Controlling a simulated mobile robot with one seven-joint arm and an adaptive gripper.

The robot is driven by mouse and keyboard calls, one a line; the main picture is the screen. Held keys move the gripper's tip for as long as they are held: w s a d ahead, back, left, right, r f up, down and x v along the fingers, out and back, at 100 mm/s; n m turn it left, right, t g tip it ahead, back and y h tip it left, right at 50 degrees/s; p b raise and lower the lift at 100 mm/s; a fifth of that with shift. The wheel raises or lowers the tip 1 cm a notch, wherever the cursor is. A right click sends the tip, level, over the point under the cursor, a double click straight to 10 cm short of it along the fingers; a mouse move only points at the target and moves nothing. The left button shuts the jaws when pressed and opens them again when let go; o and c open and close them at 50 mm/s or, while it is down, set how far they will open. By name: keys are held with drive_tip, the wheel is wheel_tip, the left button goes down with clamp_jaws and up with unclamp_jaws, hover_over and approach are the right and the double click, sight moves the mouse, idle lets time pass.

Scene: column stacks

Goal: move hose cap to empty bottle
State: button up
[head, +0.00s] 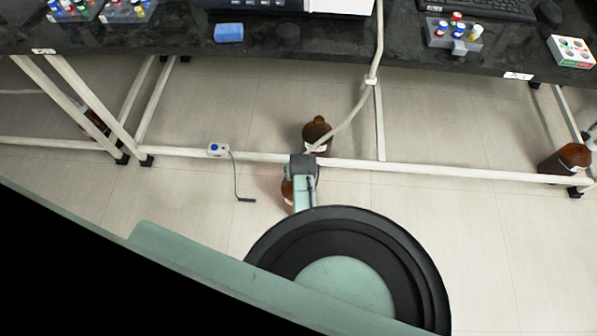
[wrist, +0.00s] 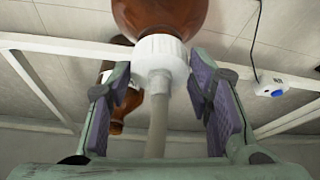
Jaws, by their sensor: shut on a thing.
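The white hose cap (wrist: 162,55) sits between the fingers of my gripper (wrist: 165,80), which is shut on it. A pale hose (wrist: 157,120) runs from the cap. In the wrist view, which looks upside down, the cap is at the neck of a brown bottle (wrist: 160,12); I cannot tell if it is seated. This bottle shows in the head view (head: 287,190), partly hidden by my gripper (head: 303,165). A second brown bottle (head: 317,132) with a white label stands just behind; it shows uncapped in the wrist view (wrist: 117,112).
A white frame bar (head: 430,168) runs along the floor behind my gripper, under the dark bench (head: 330,38). A small socket box (head: 218,149) with a cable sits left. Another brown bottle (head: 566,158) stands far right. The floor at front right is clear.

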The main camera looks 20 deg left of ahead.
drive_tip(key=shift+f, duration=0.4)
idle(0.5)
drive_tip(key=o, duration=1.2)
drive_tip(key=v, duration=1.2)
idle(0.4)
